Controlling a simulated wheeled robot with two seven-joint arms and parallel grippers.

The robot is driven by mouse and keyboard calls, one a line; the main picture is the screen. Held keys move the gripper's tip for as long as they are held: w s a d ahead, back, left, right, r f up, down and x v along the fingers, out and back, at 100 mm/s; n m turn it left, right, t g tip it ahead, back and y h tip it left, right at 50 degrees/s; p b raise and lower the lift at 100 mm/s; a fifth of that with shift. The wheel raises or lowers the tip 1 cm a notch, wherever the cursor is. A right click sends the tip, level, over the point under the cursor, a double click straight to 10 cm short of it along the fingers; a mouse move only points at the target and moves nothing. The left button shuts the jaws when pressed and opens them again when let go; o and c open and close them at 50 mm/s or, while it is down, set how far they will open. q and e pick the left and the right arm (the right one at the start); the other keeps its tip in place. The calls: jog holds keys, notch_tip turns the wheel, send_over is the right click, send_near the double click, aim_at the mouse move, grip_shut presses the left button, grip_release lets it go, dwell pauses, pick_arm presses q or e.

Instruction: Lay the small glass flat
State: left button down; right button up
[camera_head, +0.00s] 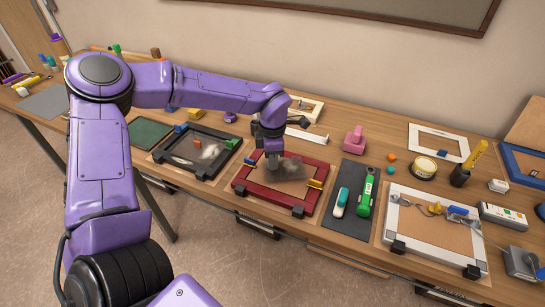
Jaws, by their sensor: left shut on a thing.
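The small glass (290,169) looks like a greyish, see-through pane with a pale smear on it. It is over the inside of the dark red frame (275,199) at the middle of the table. My left gripper (272,163) reaches down from above and is shut on the pane near its far left part. The fingertips are small and partly hidden. I cannot tell whether the pane touches the frame or is held just above it, nor its exact tilt. My right gripper is not in view.
Blue and yellow clips (315,184) sit on the red frame, with dark corner blocks. A black frame (195,152) lies to the left. A dark mat (351,198) with a green tool (366,195) and a white-teal tool (340,203) lies right. A white frame (435,235) is farther right.

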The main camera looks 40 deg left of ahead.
pick_arm(q)
jog(key=shift+w, duration=0.15)
jog(key=shift+f, duration=0.2)
dwell(0.3)
jog(key=shift+f, duration=0.25)
jog(key=c, duration=1.2)
grip_release()
jog(key=shift+c, duration=0.3)
